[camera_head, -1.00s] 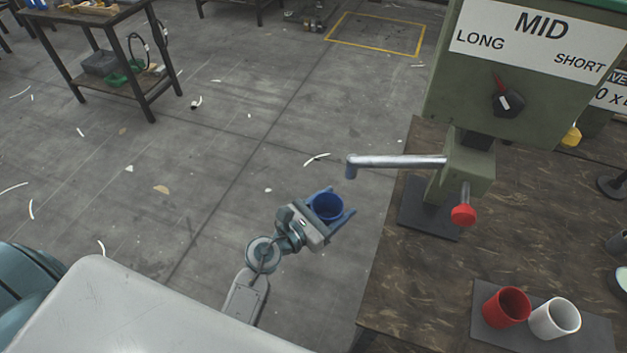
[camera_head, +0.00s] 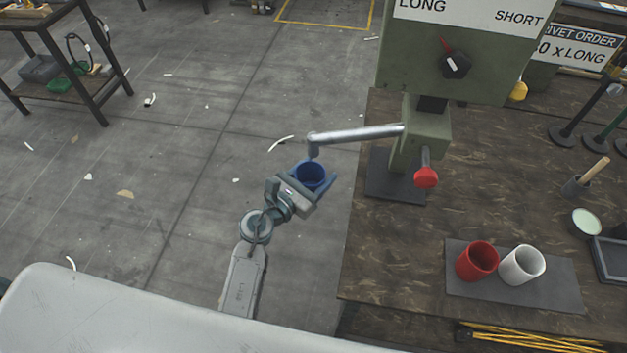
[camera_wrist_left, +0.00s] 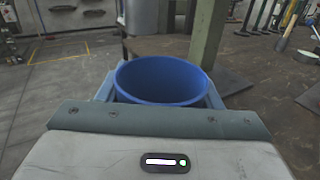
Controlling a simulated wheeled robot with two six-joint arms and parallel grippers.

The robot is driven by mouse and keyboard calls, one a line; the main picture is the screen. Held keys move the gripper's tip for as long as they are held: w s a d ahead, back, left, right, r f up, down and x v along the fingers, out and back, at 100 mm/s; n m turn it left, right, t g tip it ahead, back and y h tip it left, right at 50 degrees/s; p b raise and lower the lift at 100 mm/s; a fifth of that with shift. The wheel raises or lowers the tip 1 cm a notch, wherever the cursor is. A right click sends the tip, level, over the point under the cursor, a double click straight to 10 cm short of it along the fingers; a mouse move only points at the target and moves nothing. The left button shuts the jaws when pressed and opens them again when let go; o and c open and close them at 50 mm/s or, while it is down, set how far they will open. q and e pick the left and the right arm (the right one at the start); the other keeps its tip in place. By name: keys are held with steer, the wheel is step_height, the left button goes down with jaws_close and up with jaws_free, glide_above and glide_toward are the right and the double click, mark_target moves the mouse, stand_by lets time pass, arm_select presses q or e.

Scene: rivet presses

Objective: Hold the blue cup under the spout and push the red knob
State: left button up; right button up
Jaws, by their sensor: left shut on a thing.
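The blue cup (camera_head: 311,175) is upright in my left gripper (camera_head: 314,183), which is shut on it. In the left wrist view the blue cup (camera_wrist_left: 161,81) sits between the fingers, its open rim facing up. The cup is beside the table, with floor behind it in the head view. The metal spout (camera_head: 352,135) reaches left from the green press (camera_head: 428,135). Its down-turned tip is just above the cup's rim in the head view; exact alignment in depth is hard to tell. The red knob (camera_head: 426,178) sticks out from the press's front. My right gripper is not in view.
A red cup (camera_head: 477,262) and a white cup (camera_head: 522,265) stand on a dark mat (camera_head: 560,285) at the front of the table (camera_head: 400,255). A dial (camera_head: 455,65) sits on the press.

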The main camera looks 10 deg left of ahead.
arm_select(q)
steer(key=shift+w, duration=1.9)
